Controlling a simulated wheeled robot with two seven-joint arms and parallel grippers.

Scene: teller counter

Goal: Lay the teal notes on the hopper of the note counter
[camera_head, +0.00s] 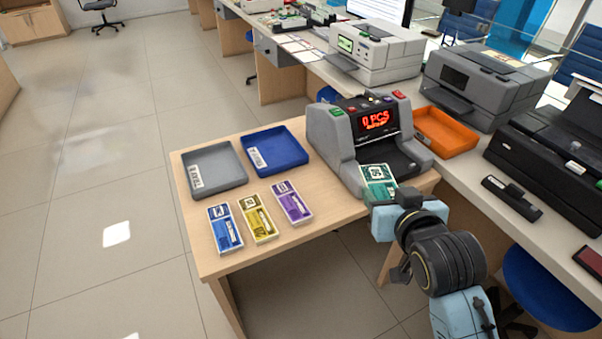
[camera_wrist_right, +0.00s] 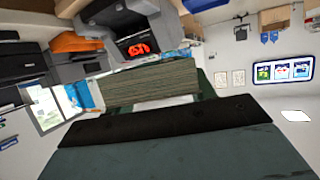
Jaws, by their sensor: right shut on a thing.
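The teal notes (camera_head: 378,180) are a banded stack in front of the note counter (camera_head: 345,150). My right gripper (camera_head: 380,203) is shut on their near end. In the right wrist view the edge of the stack (camera_wrist_right: 150,85) shows between the gripper (camera_wrist_right: 165,110) and the note counter (camera_wrist_right: 135,35). The counter's red display reads 0 PCS. The far end of the notes is close to the counter's dark front tray; I cannot tell whether it touches. My left gripper is not in view.
Blue, yellow and purple note stacks (camera_head: 225,228) (camera_head: 257,219) (camera_head: 291,203) lie on the wooden table (camera_head: 270,245). Behind them are a grey tray (camera_head: 212,190) and a blue tray (camera_head: 275,167). An orange tray (camera_head: 446,150) and printers (camera_head: 487,85) stand right of the counter.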

